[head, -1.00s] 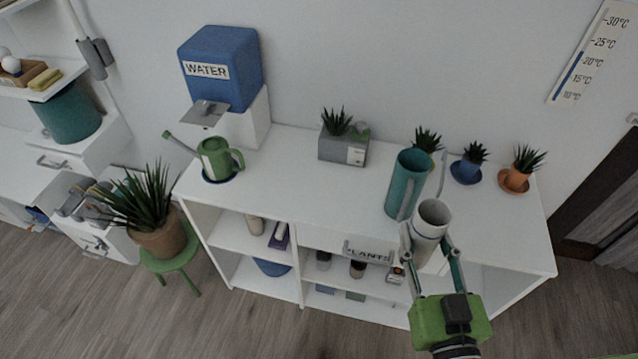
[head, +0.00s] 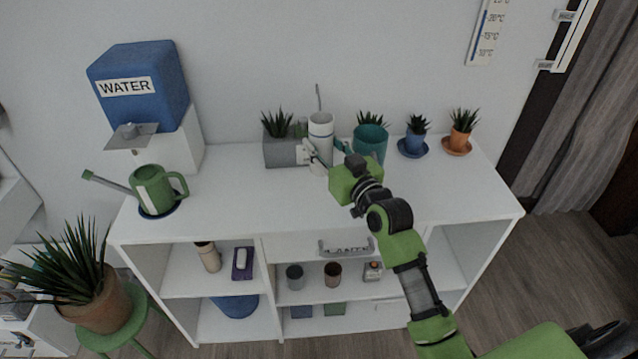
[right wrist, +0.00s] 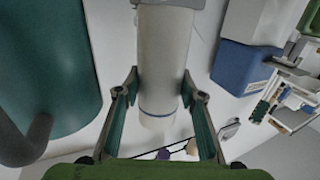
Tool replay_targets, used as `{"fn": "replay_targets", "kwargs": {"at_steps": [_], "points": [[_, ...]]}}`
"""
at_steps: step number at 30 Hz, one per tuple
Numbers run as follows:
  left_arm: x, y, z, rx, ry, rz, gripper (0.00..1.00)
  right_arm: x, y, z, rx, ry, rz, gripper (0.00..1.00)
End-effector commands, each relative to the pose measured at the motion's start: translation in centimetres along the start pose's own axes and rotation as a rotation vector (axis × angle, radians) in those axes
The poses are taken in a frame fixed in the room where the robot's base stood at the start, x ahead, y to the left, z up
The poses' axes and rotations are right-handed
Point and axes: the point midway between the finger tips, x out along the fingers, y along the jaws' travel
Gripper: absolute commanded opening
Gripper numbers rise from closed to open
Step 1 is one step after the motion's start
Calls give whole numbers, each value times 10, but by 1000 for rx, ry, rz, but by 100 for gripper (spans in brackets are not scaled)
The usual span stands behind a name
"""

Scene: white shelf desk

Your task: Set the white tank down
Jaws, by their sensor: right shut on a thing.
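The white tank (head: 320,130) is a pale upright cylinder with a blue band near its end. In the head view it is at the back of the white desk (head: 240,200), between the grey planter box and a teal can (head: 371,144). My right gripper (head: 316,155) is shut on it, reaching in from the front right. In the right wrist view the tank (right wrist: 165,55) is between the two fingers (right wrist: 163,95). I cannot tell whether its base touches the desk. My left gripper is not in view.
The grey planter box (head: 284,153) is close on the tank's left. Small pots in blue (head: 415,142) and orange (head: 459,139) stand to the right. A green watering can (head: 155,188) and the blue water dispenser (head: 140,85) are at the left. The desk's middle is clear.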

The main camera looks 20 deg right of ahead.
Motion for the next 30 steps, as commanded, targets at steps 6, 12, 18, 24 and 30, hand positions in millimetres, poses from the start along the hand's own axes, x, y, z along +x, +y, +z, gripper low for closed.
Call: {"fn": "replay_targets", "kwargs": {"at_steps": [6,12,18,24,30], "points": [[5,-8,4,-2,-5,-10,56,2,1,40,2,-4,0,6],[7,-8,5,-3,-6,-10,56,3,1,60,0,1,1,6],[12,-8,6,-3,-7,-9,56,3,1,89,0,-1,1,6],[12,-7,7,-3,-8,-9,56,3,1,96,0,3,2,6],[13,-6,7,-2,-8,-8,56,3,1,97,0,2,2,6]]}}
